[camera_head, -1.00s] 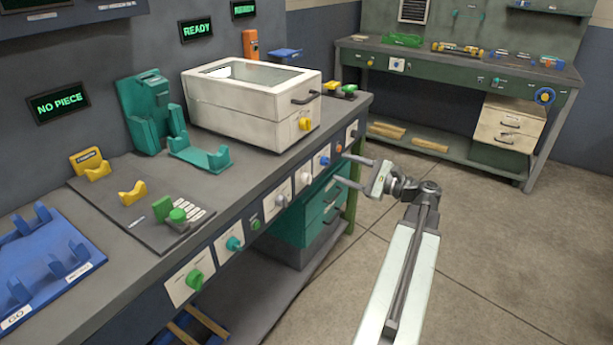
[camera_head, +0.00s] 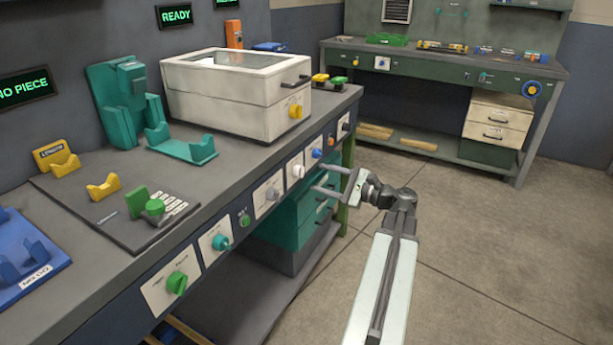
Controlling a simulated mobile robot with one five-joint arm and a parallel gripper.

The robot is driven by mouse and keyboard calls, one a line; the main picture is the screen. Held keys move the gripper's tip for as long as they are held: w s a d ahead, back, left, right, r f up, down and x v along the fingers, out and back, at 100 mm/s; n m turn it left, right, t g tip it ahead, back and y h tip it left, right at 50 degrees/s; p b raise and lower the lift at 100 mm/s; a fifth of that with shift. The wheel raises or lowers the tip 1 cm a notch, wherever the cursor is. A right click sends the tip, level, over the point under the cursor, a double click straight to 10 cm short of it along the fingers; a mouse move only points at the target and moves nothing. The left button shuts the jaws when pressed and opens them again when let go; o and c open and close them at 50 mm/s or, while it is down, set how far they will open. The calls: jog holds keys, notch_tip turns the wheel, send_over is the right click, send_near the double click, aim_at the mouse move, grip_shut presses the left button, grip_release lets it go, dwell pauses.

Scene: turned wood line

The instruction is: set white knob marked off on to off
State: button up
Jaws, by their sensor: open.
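A white knob (camera_head: 298,171) sits on a pale plate in the front panel of the near bench (camera_head: 120,240). A greyish-white knob (camera_head: 272,193) is on the plate to its left. The lettering on both plates is too small to read, so I cannot tell which one is marked off and on, or how either is set. My gripper (camera_head: 315,177) is open and empty, with its two fingers pointing left toward the panel. The fingertips are just right of the white knob in the picture. I cannot tell the gap in depth.
Along the same panel are a green knob (camera_head: 177,283), a teal knob (camera_head: 221,242), a blue knob (camera_head: 316,153) and an orange knob (camera_head: 331,141). Teal drawers (camera_head: 295,218) stand under the bench. The floor (camera_head: 500,260) to the right is clear.

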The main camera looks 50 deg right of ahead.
aim_at(300, 171)
jog(key=x, duration=0.6)
jog(key=shift+w, duration=0.25)
